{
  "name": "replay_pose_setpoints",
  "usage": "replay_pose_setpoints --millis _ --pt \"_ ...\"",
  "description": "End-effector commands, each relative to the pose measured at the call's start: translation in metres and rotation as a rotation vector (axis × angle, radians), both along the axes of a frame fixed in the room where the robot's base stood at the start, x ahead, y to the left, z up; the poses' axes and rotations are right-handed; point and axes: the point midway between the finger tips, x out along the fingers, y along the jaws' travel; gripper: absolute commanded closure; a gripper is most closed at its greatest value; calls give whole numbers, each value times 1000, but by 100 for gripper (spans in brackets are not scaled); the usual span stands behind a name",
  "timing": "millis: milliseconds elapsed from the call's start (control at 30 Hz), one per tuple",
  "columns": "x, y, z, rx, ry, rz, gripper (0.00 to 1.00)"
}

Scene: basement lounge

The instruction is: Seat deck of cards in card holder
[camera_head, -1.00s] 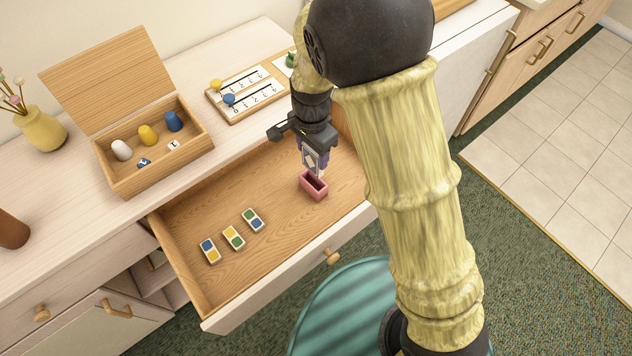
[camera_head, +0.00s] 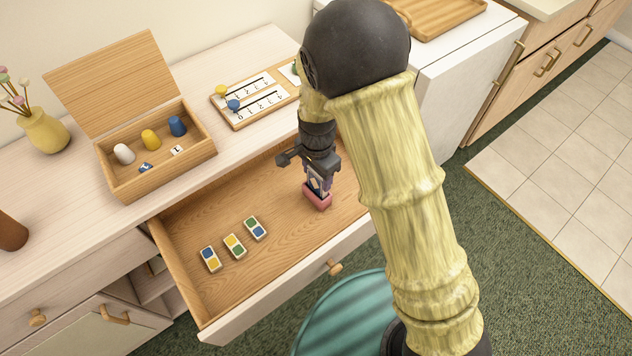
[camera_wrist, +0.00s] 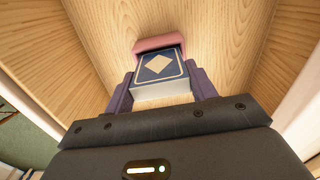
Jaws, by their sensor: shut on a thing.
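The deck of cards (camera_wrist: 160,67) is blue with a white border and a pale diamond. My gripper (camera_head: 317,180) is shut on it, with a finger on each side of the deck in the wrist view (camera_wrist: 162,88). The pink card holder (camera_head: 318,200) stands in the open drawer, directly under my gripper. The deck (camera_head: 315,184) is upright and its lower end is at the holder's opening, seemingly inside it. In the wrist view the holder's pink rim (camera_wrist: 158,43) shows just beyond the deck's far end. How deep the deck sits is hidden.
Several domino-like tiles (camera_head: 233,245) lie in the drawer (camera_head: 285,255) to the left. An open wooden box (camera_head: 160,175) with coloured pegs and a scoring board (camera_head: 255,98) stand on the cabinet top. The drawer front with its knob (camera_head: 334,268) borders the near side.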

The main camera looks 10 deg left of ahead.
Motion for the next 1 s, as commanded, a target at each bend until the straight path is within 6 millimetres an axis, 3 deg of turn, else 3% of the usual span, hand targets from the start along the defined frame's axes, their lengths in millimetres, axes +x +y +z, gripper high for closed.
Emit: replay_pose_setpoints --millis 233,500,867,900,1000 --pt "-1 1 -4 -1 2 2 68" --pt "-1 1 -37 -2 1 5 68" --pt "-1 2 -39 -1 1 5 68" --pt "-1 1 -40 -1 1 5 42" --pt "-1 1 -39 -1 1 5 22"
